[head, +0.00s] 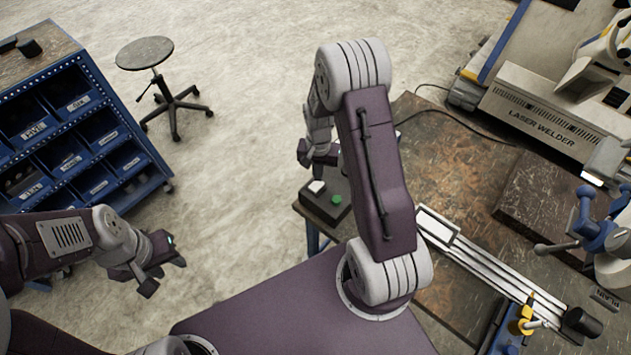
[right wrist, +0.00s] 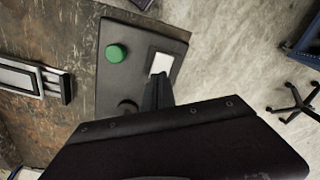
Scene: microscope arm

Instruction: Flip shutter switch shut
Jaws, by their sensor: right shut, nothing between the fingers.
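A dark control box (head: 328,211) stands at the corner of the workbench. It carries a white switch plate (head: 317,186) and a green button (head: 336,199). In the right wrist view the box (right wrist: 110,85) also shows a dark knob (right wrist: 127,107), the green button (right wrist: 117,53) and the white switch plate (right wrist: 161,63). My right gripper (right wrist: 159,80) is shut and empty, its tips at the near edge of the white plate; I cannot tell whether they touch. In the head view my right arm partly hides it. My left gripper (head: 165,274) is open and empty, over the floor.
The brown workbench (head: 450,150) holds a laser welder (head: 540,118), a metal rail (head: 480,265) and a blue clamp-like fixture (head: 590,225). A blue bin rack (head: 75,140) and a stool (head: 150,60) stand left. The floor between is clear.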

